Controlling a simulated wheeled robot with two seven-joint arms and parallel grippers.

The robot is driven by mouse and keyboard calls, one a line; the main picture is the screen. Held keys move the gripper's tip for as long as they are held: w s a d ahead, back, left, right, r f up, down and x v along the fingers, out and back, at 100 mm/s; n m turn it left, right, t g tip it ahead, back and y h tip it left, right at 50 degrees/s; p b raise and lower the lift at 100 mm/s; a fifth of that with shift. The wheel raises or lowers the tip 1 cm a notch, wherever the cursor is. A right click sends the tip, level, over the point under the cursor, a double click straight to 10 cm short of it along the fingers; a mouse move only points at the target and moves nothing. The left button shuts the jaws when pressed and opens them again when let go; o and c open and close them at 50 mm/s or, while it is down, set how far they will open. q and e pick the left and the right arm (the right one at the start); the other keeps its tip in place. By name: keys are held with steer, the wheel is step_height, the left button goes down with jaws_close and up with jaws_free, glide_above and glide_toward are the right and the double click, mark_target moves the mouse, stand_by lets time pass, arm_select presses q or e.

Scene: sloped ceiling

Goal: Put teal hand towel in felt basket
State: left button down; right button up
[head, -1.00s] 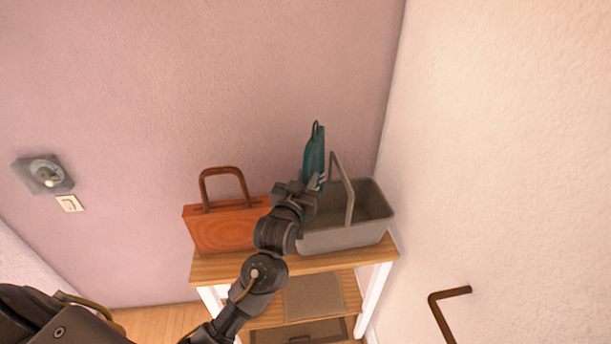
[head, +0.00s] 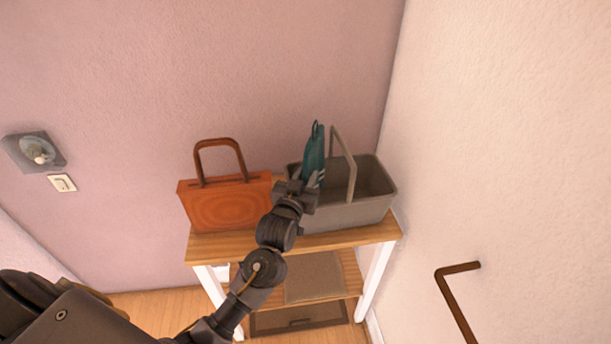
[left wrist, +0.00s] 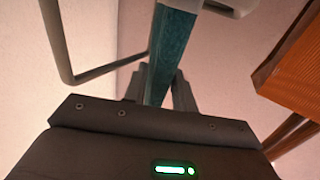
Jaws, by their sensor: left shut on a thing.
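The teal hand towel (head: 315,157) is upright, with a loop at its top. My left gripper (head: 308,187) is shut on the towel, at the left part of the grey felt basket (head: 345,215). In the left wrist view the towel (left wrist: 171,50) stands between the two fingers (left wrist: 163,92). The basket has a raised handle (head: 351,178), just right of the towel in the head view. The gripper hides part of the basket's left side, and I cannot tell how low the towel reaches. My right gripper is not in view.
An orange handbag (head: 226,204) stands left of the basket on the wooden shelf top (head: 250,245). It also shows at the right of the left wrist view (left wrist: 296,65). A wall rises close to the basket's right. A brown hook-shaped bar (head: 455,290) is at lower right.

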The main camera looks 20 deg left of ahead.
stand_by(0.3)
arm_select(q)
steer(key=c, duration=1.1)
jaws_free()
steer(key=shift+o, duration=0.2)
steer(key=shift+f, duration=0.1)
steer(key=shift+s, duration=0.15)
steer(key=shift+s+f, duration=0.1)
steer(key=shift+s, duration=0.2)
steer(key=s+b, duration=0.2)
steer(key=s, duration=0.8)
steer(key=shift+d+r, duration=0.2)
steer(key=shift+d, duration=0.25)
